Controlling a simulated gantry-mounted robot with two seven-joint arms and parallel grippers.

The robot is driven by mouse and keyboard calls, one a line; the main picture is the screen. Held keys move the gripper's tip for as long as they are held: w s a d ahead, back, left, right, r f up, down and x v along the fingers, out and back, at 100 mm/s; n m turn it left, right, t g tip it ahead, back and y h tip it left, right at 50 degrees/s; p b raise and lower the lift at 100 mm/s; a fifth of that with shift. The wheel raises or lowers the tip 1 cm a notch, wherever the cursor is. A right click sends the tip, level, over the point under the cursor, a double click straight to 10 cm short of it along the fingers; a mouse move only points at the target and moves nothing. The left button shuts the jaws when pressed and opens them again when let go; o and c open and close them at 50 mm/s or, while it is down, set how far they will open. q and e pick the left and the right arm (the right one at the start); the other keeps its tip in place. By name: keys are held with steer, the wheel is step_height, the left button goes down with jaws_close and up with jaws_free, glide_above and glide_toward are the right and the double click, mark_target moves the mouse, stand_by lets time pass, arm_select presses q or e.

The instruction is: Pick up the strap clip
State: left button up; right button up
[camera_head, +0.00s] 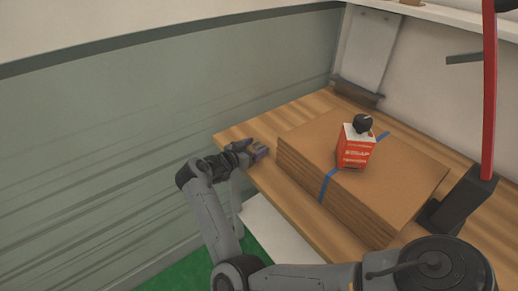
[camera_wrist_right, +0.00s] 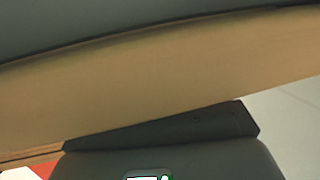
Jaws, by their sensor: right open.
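A small purple-grey thing (camera_head: 261,153) lies at the left end of the wooden table, beside the cardboard stack; it may be the strap clip, but it is too small to tell. My right gripper (camera_head: 247,148) is at the table's left edge, right next to it. The right gripper is open, and I see nothing held in it. Whether its fingers touch the small thing cannot be told. My left gripper is not in view.
A cardboard stack (camera_head: 397,163) with a blue strap (camera_head: 327,185) lies on the table (camera_head: 290,196). A red and white box (camera_head: 355,150) with a black top stands on it. A black holder (camera_head: 466,196) with a red pole (camera_head: 489,90) stands to the right. A green-grey wall (camera_head: 130,140) is on the left.

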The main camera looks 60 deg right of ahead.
steer(key=c, duration=1.2)
steer(key=shift+o, duration=0.2)
steer(key=shift+r, duration=0.1)
